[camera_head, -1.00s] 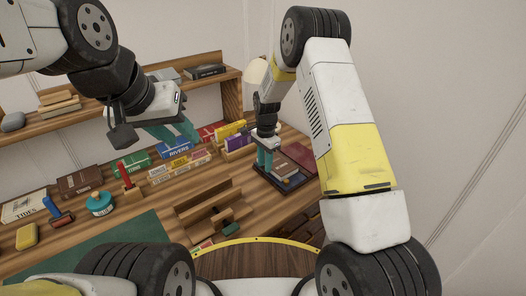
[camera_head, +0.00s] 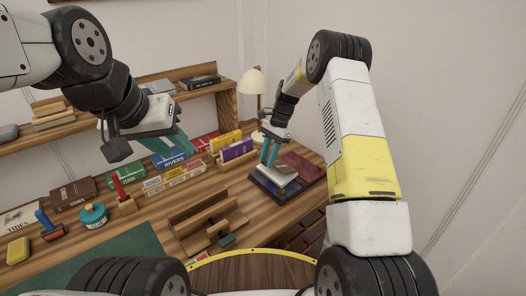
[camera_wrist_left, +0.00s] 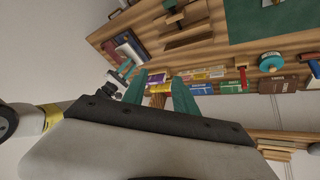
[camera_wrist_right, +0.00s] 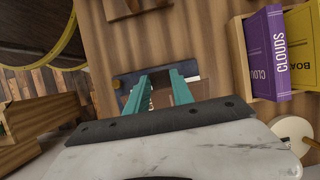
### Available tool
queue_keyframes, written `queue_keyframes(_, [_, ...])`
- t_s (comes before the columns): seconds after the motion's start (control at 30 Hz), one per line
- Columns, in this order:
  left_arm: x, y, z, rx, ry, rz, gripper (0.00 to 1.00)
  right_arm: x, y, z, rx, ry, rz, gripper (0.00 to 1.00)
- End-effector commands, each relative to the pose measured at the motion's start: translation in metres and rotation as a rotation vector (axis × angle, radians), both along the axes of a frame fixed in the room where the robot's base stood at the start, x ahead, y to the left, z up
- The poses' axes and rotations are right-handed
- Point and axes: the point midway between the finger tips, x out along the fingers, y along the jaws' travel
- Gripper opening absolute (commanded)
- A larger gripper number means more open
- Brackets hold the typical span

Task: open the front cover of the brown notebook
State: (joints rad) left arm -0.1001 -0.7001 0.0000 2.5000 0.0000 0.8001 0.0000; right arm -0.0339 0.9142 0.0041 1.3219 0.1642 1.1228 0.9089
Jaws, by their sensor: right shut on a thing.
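The brown notebook (camera_head: 287,170) lies on a dark blue tray or flat base (camera_head: 266,188) at the right of the desk. Pale, page-like surfaces show at its near side, and a brown part beside my fingers looks tilted up. My right gripper (camera_head: 269,155) is shut on an edge of it, apparently its cover. In the right wrist view the fingers (camera_wrist_right: 160,92) stand around a narrow brown and pale piece, and they hide much of it. My left gripper (camera_head: 172,148) is open and empty, above the desk's back; its parted fingers (camera_wrist_left: 163,90) show in the left wrist view.
A maroon book (camera_head: 304,165) lies on the right of the base. Purple (camera_head: 236,150) and yellow books stand to its left, a lamp (camera_head: 252,85) behind. A wooden stepped holder (camera_head: 205,215) is in front. A shelf (camera_head: 188,93) runs along the wall.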

Motion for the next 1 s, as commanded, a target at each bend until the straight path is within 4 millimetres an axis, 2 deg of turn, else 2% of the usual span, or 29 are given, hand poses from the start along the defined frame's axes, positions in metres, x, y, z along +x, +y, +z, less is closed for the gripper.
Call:
queue_keyframes(0.5, [0.000,0.000,0.000,0.000,0.000,0.000,0.34,0.001,-0.002,0.002,-0.001,0.000,-0.001,0.00])
queue_keyframes(0.7, [0.002,-0.005,-0.006,-0.029,0.042,0.009,0.00,0.001,-0.002,0.002,-0.001,0.000,-0.001,0.00])
queue_keyframes(0.87, [0.007,-0.025,-0.026,-0.141,0.197,0.042,0.00,0.001,-0.002,0.002,-0.001,0.000,-0.001,0.00])
queue_keyframes(1.0, [0.013,-0.051,-0.047,-0.295,0.389,0.098,0.00,0.001,-0.002,0.002,-0.001,0.000,-0.001,0.00])
